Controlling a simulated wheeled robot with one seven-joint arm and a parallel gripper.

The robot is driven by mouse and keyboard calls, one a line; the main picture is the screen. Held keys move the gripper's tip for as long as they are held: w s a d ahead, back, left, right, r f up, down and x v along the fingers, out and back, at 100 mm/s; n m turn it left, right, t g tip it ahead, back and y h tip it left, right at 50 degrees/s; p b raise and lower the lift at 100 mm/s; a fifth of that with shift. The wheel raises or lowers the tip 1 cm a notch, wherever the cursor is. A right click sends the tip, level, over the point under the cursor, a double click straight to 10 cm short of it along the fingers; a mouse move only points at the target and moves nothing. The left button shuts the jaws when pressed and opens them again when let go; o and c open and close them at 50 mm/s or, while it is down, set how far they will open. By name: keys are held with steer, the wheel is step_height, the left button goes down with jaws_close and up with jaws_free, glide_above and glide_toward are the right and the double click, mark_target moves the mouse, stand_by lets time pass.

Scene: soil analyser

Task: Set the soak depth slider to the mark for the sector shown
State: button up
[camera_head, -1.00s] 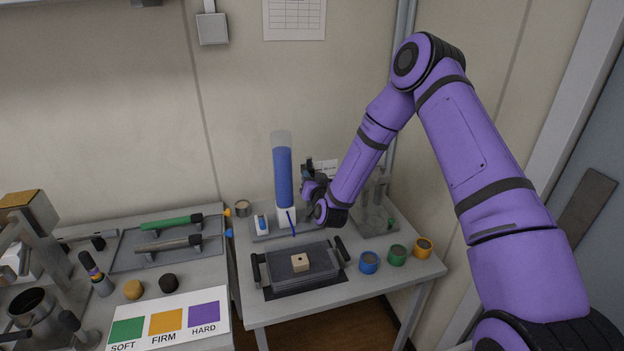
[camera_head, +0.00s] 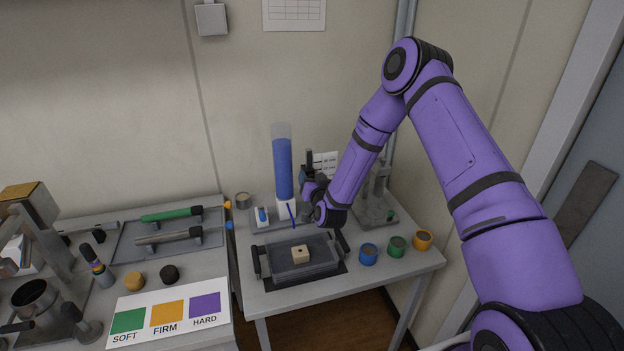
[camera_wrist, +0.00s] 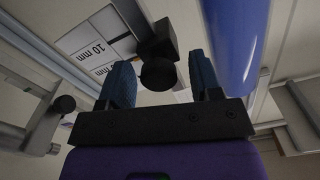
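In the wrist view my gripper (camera_wrist: 160,62) has its two dark blue fingers spread apart. A round black knob (camera_wrist: 157,73) on a dark block (camera_wrist: 162,38) appears between them; no finger visibly touches it. Beside it is a white scale plate (camera_wrist: 95,48) with black marks, two reading "10 mm"; the other marks are unreadable or cut off. In the head view my gripper (camera_head: 316,190) is in front of the scale plate (camera_head: 325,162) and dark slider block (camera_head: 308,160), hiding much of them. A legend card (camera_head: 168,336) shows green SOFT, orange FIRM, purple HARD.
A tall blue-filled tube (camera_head: 282,165) stands left of my gripper, close by in the wrist view (camera_wrist: 235,40). A clear tray (camera_head: 285,268) holds a beige block (camera_head: 300,254). Blue (camera_head: 368,254), green (camera_head: 397,247) and yellow (camera_head: 422,240) cups stand right.

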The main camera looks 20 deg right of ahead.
steer(key=s, duration=1.1)
steer(key=shift+w, duration=0.1)
steer(key=w+n, duration=0.5)
steer(key=n, duration=0.1)
steer(key=w+n, duration=0.6)
steer(key=shift+f, duration=0.15)
stand_by(0.5)
steer(key=shift+c, duration=0.2)
